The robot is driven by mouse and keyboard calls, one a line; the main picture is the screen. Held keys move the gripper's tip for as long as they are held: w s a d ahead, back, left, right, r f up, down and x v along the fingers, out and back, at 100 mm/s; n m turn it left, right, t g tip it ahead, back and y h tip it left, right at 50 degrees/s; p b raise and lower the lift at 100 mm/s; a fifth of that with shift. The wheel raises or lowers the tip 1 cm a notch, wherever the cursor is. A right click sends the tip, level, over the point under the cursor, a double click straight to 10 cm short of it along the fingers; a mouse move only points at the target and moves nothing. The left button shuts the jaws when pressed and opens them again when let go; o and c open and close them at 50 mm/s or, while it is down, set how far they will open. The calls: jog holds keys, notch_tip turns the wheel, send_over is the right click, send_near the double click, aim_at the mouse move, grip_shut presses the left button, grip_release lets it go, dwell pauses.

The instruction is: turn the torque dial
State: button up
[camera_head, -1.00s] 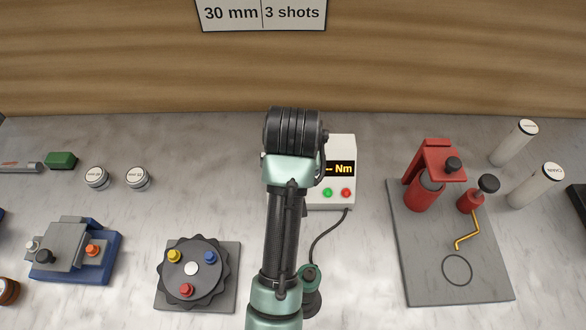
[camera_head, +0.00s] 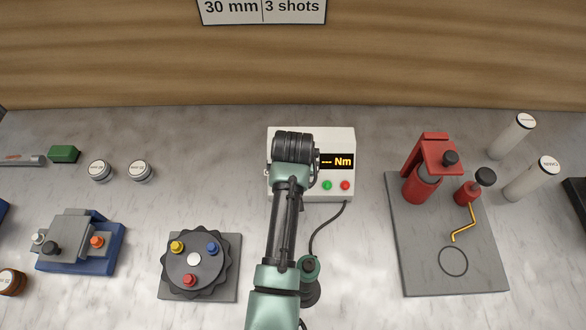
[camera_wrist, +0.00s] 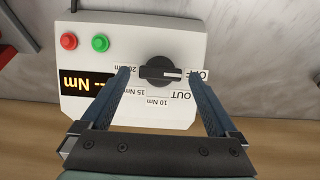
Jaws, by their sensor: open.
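The torque dial (camera_wrist: 160,72) is a black round knob with a light pointer mark on the white torque box (camera_wrist: 88,27). The pointer lies toward the label at the right in the wrist view; labels for 10 Nm, 15 Nm and a partly covered 20 Nm ring the knob. My gripper (camera_wrist: 162,82) is open, with one finger on each side of the dial and visible gaps between. In the head view my arm hides the dial on the torque box (camera_head: 333,140). The display (camera_head: 337,161) reads "--- Nm".
The green button (camera_head: 327,185) and red button (camera_head: 345,185) sit below the display. A black cable (camera_head: 315,235) runs from the box toward me. A round indexed plate (camera_head: 195,262) stands left, a red press (camera_head: 425,175) right.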

jog(key=shift+c, duration=0.3)
jog(key=c, duration=1.3)
jog(key=shift+d+m, duration=0.1)
jog(key=shift+m, duration=0.2)
jog(key=m+y+p, duration=0.1)
jog(key=m, duration=0.1)
jog(key=shift+d+m, duration=0.15)
jog(key=shift+m, duration=0.25)
jog(key=m, duration=0.2)
jog(key=m+y+p, duration=0.1)
jog(key=m, duration=0.1)
jog(key=shift+s+d+t+y, duration=0.1)
jog(key=shift+d+t+y, duration=0.1)
jog(key=shift+t+y, duration=0.15)
jog(key=m, duration=0.2)
jog(key=m+t+y+p, duration=0.1)
jog(key=m, duration=0.1)
jog(key=shift+s+d+f, duration=0.15)
jog(key=m+t, duration=0.1)
jog(key=m, duration=0.1)
jog(key=m+p, duration=0.1)
jog(key=m, duration=0.1)
jog(key=shift+s+f+m+t+y+p, duration=0.2)
jog(key=shift+m+t+y+p, duration=0.1)
jog(key=shift+m+t, duration=0.1)
